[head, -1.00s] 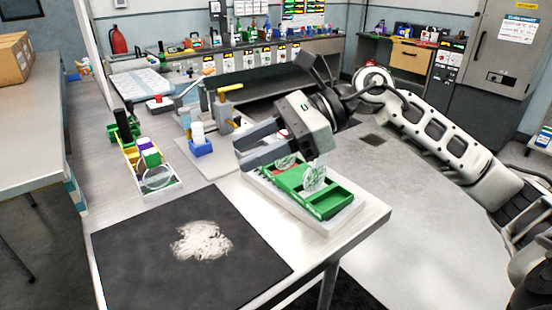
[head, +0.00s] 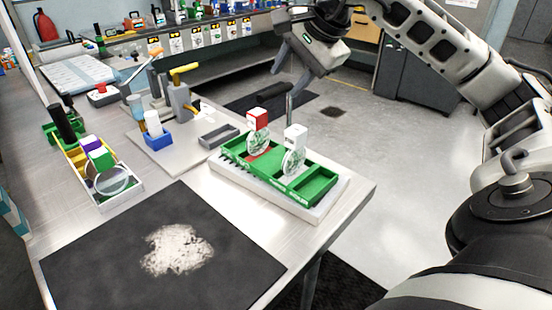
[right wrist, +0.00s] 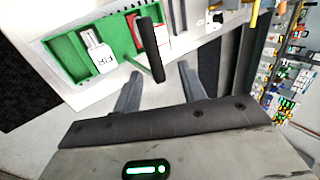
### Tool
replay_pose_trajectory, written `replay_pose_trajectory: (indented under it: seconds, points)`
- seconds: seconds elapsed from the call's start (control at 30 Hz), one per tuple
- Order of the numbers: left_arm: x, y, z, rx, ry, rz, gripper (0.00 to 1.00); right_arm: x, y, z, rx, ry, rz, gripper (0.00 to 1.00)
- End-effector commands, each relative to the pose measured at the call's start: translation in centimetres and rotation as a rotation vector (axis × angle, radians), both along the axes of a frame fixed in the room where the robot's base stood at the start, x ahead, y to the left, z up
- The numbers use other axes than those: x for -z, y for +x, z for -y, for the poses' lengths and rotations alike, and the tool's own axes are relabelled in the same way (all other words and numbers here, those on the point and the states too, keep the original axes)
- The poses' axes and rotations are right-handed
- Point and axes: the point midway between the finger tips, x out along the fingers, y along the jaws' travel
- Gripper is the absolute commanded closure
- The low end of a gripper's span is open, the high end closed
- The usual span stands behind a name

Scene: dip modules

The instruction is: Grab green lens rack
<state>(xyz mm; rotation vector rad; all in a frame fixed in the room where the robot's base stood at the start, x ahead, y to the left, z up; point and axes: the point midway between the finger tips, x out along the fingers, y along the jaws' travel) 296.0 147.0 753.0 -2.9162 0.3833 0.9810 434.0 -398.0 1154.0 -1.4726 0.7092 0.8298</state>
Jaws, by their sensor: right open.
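The green lens rack (head: 317,184) sits on a white base on the right part of the table, with a red-topped and a white-topped round lens standing in it. In the right wrist view the green rack (right wrist: 68,58) shows at upper left. My left gripper is not in view.
A yellow-and-white tray (head: 78,160) of lenses stands at the left. A fixture with a blue block (head: 157,141) and a small grey tray (head: 219,136) sit behind. A black mat (head: 110,260) with a whitish patch lies in front. The rack is near the table's right edge.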

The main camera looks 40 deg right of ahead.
Motion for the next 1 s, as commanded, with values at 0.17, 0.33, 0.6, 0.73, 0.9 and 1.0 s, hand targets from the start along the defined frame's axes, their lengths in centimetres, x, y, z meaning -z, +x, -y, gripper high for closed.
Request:
replay_pose_trajectory:
  seconds: [0.17, 0.33, 0.6, 0.73, 0.9, 1.0]
  points:
    - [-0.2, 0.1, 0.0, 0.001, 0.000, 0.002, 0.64, 1.0, 0.5, -0.2, -0.001, 0.000, -0.002, 0.59]
    - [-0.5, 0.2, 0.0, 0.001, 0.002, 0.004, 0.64, 3.3, 1.4, -1.0, -0.003, 0.001, -0.005, 0.59]
    - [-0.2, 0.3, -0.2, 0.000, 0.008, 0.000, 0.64, 5.1, 2.7, -1.0, -0.002, 0.001, 0.000, 0.59]
    - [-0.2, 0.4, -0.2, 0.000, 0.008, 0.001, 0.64, 5.1, 2.7, -1.0, -0.002, 0.001, 0.000, 0.59]
    - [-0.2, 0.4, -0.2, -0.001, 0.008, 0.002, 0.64, 5.1, 2.7, -1.0, -0.001, 0.002, 0.000, 0.95]
    - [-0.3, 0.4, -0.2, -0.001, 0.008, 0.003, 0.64, 5.1, 2.7, -1.0, -0.001, 0.002, 0.000, 1.00]
